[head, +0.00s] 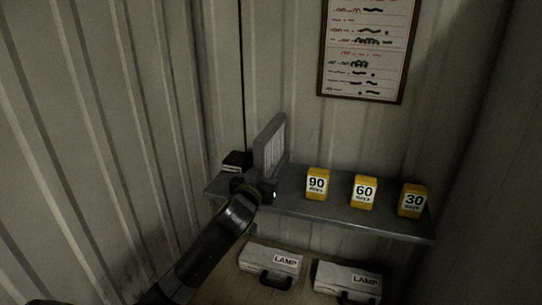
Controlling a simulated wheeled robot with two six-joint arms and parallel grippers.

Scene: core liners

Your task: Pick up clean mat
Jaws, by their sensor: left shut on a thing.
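A grey mat (270,148) with a pale, ribbed face stands upright at the left part of the shelf. My left gripper (263,187) is shut on its lower edge. The mat stands up above the gripper, in front of the corrugated wall. I cannot tell whether its bottom touches the shelf, because the gripper hides that part. My right gripper is not in view.
The grey shelf (330,212) carries yellow blocks marked 90 (317,184), 60 (364,192) and 30 (412,200). A small black-topped item (237,160) sits at its left end. Two LAMP cases (271,262) (345,281) lie below. A framed notice (366,50) hangs above.

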